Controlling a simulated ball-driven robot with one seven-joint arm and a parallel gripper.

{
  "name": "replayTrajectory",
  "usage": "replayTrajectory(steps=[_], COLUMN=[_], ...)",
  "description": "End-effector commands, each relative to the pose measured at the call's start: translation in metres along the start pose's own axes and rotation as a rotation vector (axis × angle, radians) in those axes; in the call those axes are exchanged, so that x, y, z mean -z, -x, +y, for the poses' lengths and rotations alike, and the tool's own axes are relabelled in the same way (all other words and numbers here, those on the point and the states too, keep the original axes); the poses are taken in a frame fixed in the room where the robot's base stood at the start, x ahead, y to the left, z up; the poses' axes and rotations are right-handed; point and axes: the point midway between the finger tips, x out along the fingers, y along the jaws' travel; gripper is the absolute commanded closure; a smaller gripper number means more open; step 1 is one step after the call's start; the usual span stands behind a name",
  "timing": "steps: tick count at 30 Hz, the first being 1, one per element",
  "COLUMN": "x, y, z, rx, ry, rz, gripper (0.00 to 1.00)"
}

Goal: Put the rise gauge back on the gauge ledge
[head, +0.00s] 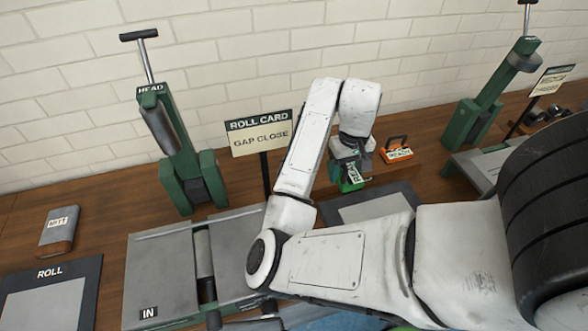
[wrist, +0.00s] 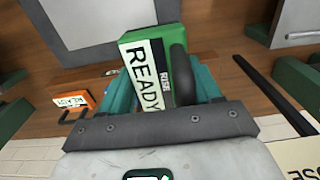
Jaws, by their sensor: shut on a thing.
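The rise gauge is a green block (head: 352,181) with a white label, held in my gripper (head: 350,158) beyond my arm's bend in the head view. In the wrist view the green block (wrist: 184,62) reads READY, with a small RISE tag and a dark handle. My gripper's teal fingers (wrist: 165,85) are shut on it. An orange gauge (head: 398,154) with a dark handle rests at the back, right of my gripper; it also shows in the wrist view (wrist: 74,102). I cannot clearly make out the gauge ledge's edges; a wooden strip (wrist: 205,56) shows behind the block.
A ROLL CARD sign (head: 260,134) reading GAP CLOSE stands left of my gripper. Green presses stand left (head: 180,150) and right (head: 490,95). A dark-bordered pad (head: 333,214) lies in front of the gauge.

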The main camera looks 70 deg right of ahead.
Motion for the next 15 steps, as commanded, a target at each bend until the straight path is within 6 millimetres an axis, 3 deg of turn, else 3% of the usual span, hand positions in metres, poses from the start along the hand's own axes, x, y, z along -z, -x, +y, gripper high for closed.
replayTrajectory(steps=[15], x=[0.084], y=[-0.045], z=[-0.028], rx=[-0.001], ry=[-0.003], rz=[-0.003], gripper=[0.82])
